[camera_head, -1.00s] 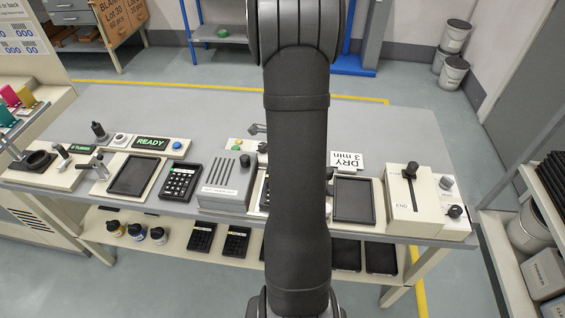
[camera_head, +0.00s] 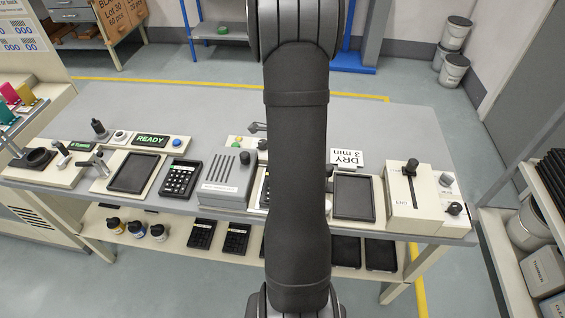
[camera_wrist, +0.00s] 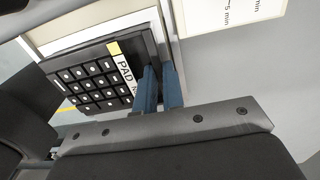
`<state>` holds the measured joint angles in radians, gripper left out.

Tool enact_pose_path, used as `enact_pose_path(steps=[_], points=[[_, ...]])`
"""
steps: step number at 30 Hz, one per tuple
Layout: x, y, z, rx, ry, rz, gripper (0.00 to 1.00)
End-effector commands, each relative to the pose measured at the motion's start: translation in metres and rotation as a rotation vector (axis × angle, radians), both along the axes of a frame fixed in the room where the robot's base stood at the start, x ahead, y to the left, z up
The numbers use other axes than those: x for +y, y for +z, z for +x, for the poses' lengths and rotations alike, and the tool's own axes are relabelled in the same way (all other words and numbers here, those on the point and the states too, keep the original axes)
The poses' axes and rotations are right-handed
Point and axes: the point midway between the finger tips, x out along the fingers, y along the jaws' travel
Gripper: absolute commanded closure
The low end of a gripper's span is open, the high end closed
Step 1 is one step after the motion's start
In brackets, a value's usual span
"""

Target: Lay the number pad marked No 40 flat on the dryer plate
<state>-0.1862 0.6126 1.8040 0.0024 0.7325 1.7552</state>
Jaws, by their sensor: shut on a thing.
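My gripper (camera_wrist: 160,90) is shut on the edge of a dark number pad (camera_wrist: 88,80) with several light-marked keys. A white label reading "PAD N" and a yellow patch lie along the gripped edge; the number is hidden by the fingers. The pad is over a pale frame in the wrist view; I cannot tell whether they touch.
Another number pad (camera_head: 180,178) lies left of a grey slotted box (camera_head: 228,180). A second dark plate (camera_head: 132,172) is farther left. A pale box with a slider (camera_head: 412,195) stands right of the plate. The table's back strip (camera_head: 230,112) is mostly clear.

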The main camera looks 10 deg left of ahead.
Motion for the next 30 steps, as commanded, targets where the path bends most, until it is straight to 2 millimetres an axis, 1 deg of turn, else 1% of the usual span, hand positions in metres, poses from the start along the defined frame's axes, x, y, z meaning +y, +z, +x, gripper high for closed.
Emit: enact_pose_path(steps=[8, 9, 12, 21, 30], points=[[0.0, -0.004, 0.0, 0.0, 0.0, 0.0, 1.0], [0.0, -0.003, 0.0, 0.0, 0.0, 0.0, 0.84], [0.0, -0.003, 0.0, 0.0, 0.0, 0.0, 0.66], [0.0, -0.002, 0.0, -0.001, 0.0, 0.0, 0.66], [0.0, 0.021, 0.001, -0.003, 0.0, 0.001, 0.66]])
